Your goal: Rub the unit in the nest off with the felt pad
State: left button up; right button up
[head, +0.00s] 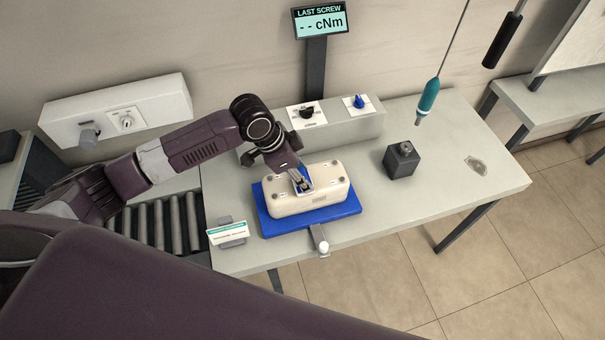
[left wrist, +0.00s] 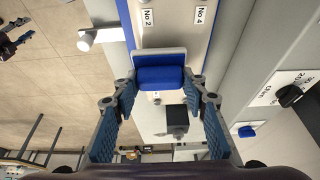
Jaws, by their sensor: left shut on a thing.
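The unit (head: 335,196) is a cream box with rounded corners and dark screw spots at its corners. It sits in the blue nest (head: 268,228) on the bench. My left gripper (head: 301,183) is over the middle of the unit's top, pointing down. In the left wrist view its fingers (left wrist: 163,92) are shut on the felt pad (left wrist: 160,77), a blue block with a pale grey base. Beyond the pad the unit's top (left wrist: 178,25) shows labels "No 2" and "No 4". I cannot tell whether the pad touches the unit.
A control box (head: 345,128) with two knobs stands behind the nest. A white-knobbed lever (head: 321,243) is at the front edge, a small sign (head: 228,233) to the left. A dark block (head: 401,159) and hanging teal screwdriver (head: 429,97) are to the right.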

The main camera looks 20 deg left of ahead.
pick_arm(q)
jog(key=shift+f, duration=0.6)
dwell(0.3)
